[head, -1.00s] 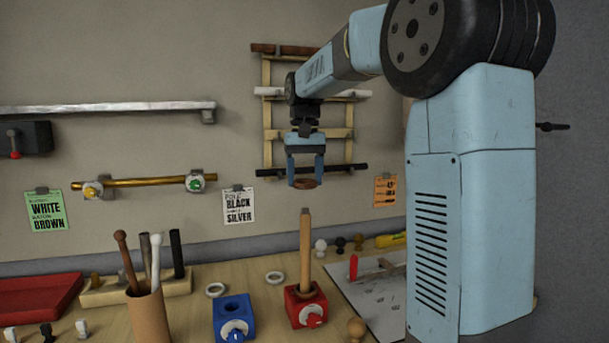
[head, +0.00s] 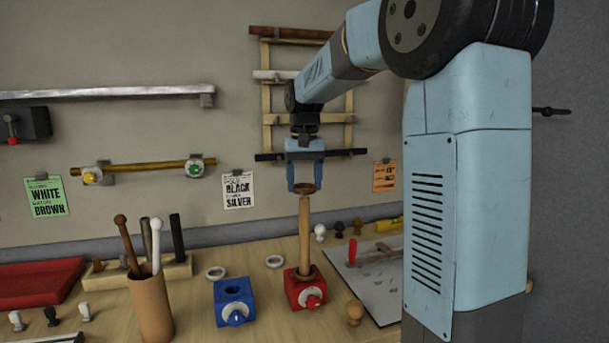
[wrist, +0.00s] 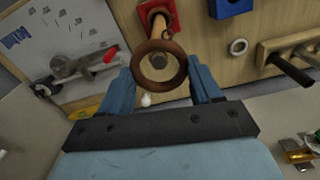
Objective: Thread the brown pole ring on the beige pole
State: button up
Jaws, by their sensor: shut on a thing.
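The beige pole (head: 305,235) stands upright in the red block (head: 306,290) on the table. My gripper (head: 305,188) is shut on the brown pole ring (head: 304,188) and holds it level at the pole's top. In the wrist view my gripper (wrist: 160,80) grips the brown ring (wrist: 160,67) between its two fingers. The pole's end (wrist: 160,59) shows through the ring's opening there, and the red block (wrist: 157,17) lies beyond. I cannot tell whether the pole's tip is inside the ring or just below it.
A blue block (head: 234,303) with a hole stands left of the red one. A white ring (head: 274,261) lies behind them. A cup (head: 151,306) with rods stands at left, a beige knob (head: 355,313) at right. A wall rack (head: 267,95) is behind my gripper.

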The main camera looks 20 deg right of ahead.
aim_at(304, 192)
jog(key=shift+f, duration=1.7)
jog(key=o, duration=1.1)
notch_tip(304, 192, up, 14)
jog(key=shift+f, duration=0.2)
